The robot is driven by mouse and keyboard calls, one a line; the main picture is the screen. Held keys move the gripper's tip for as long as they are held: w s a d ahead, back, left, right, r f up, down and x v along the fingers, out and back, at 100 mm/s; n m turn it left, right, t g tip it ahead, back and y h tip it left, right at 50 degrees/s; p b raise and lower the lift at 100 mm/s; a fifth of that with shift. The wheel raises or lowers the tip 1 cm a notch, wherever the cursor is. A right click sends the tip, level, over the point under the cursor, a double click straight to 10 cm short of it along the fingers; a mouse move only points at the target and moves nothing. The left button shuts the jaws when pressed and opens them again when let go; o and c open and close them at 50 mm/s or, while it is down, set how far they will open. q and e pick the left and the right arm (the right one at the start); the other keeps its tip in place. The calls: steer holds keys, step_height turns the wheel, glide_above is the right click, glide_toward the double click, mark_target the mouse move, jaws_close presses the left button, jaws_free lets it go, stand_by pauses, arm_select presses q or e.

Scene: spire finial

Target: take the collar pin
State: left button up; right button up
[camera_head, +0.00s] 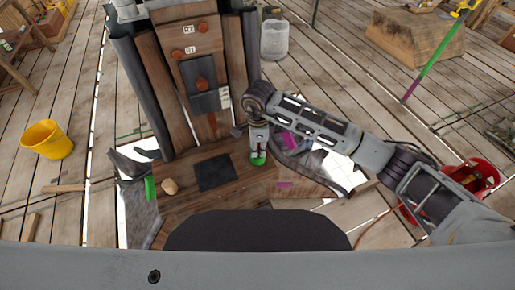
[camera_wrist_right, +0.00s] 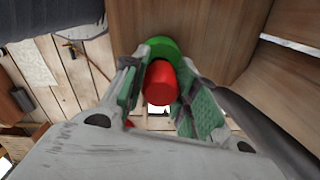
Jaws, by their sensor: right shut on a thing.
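The collar pin shows in the right wrist view as a red cylinder (camera_wrist_right: 160,84) with a green round collar (camera_wrist_right: 160,46) at its far end. My right gripper (camera_wrist_right: 158,100) has its green-padded fingers on both sides of the red part and is shut on it. In the head view my right gripper (camera_head: 258,150) points down at the right part of the wooden bench (camera_head: 235,182), with green showing at its tip. Whether the pin still touches the wood is hidden. My left gripper is in neither view.
A tall wooden post (camera_head: 196,60) with labels R2 and R1 and orange-brown pegs rises behind the bench. A dark square (camera_head: 215,173) and a tan knob (camera_head: 169,186) are on the bench. A yellow bucket (camera_head: 47,140) stands left, a red bucket (camera_head: 484,172) right.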

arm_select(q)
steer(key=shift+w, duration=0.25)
arm_select(e)
steer(key=shift+c, duration=0.8)
steer(key=shift+r, duration=0.2)
step_height(320, 180, up, 8)
steer(key=shift+f+b, duration=0.25)
steer(key=shift+b, duration=0.25)
steer(key=shift+r, duration=0.75)
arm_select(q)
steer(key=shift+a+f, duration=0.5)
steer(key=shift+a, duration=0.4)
arm_select(e)
steer(key=shift+r, duration=0.3)
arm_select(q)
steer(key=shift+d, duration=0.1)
